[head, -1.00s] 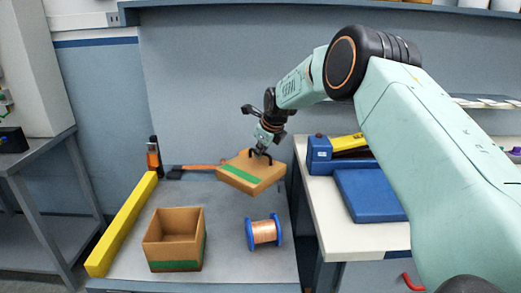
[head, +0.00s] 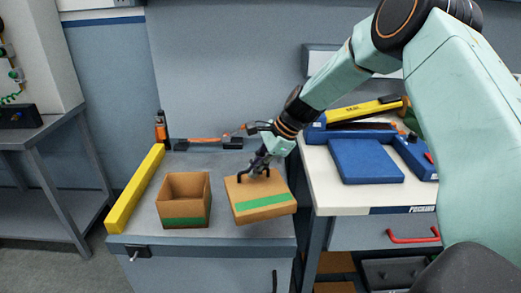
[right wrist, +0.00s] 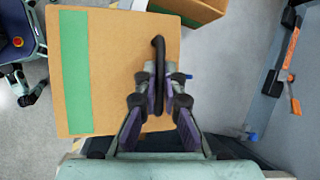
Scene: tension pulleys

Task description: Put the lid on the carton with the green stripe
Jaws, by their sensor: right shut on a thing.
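The carton (head: 185,221) is an open brown box with a green stripe low on its front. It stands upright on the grey bench, left of the lid in the head view. Its edge also shows at the top of the right wrist view (right wrist: 190,8). The lid (head: 243,191) is a flat brown slab with a green stripe and a black handle. My right gripper (head: 258,163) is shut on the lid's handle (right wrist: 159,45) and holds the lid right of the carton, apart from it, seemingly above the bench. My left gripper is not in view.
A yellow bar (head: 135,190) lies along the bench's left edge. An orange-handled tool (head: 205,141) and an orange-black bottle (head: 161,128) are at the back. A white table (head: 335,195) with a blue device (head: 365,160) stands right. The lid hides the bench behind it.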

